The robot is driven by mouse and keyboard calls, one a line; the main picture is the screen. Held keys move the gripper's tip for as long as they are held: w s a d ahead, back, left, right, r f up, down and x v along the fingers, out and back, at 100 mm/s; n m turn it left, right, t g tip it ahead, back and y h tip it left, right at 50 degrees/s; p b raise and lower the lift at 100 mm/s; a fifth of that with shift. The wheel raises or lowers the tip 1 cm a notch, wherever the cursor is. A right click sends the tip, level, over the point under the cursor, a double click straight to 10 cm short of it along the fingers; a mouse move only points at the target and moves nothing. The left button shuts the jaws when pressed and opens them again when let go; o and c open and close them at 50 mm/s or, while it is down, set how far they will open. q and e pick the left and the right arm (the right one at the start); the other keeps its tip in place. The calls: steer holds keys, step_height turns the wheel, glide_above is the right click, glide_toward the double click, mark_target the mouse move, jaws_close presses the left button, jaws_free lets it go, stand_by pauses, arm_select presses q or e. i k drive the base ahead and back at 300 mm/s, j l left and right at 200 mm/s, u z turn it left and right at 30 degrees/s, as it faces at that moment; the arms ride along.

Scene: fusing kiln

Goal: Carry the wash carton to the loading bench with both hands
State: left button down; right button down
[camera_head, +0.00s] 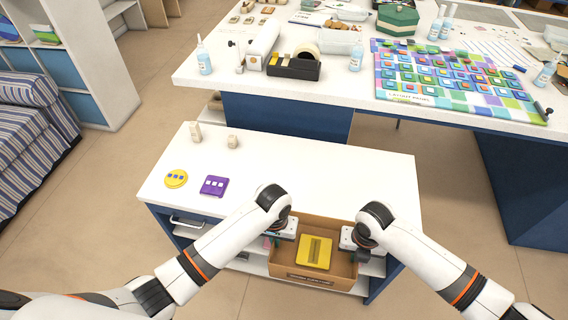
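The wash carton (312,278) is an open brown cardboard box at the near edge of a low white-topped bench (310,175). It looks level and hides part of the bench's front edge. A yellow square piece (315,251) with a darker stripe lies inside. My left gripper (276,240) is at the carton's left wall and my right gripper (355,246) at its right wall. Both seem shut on the walls, though the fingertips are mostly hidden. I cannot see whether anything supports the carton from below.
Behind stands a larger white worktable (345,99) with bottles, a tape dispenser (294,66) and a colourful panel (450,80).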

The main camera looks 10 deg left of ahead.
mark_target(324, 186)
steer(key=i, duration=0.9)
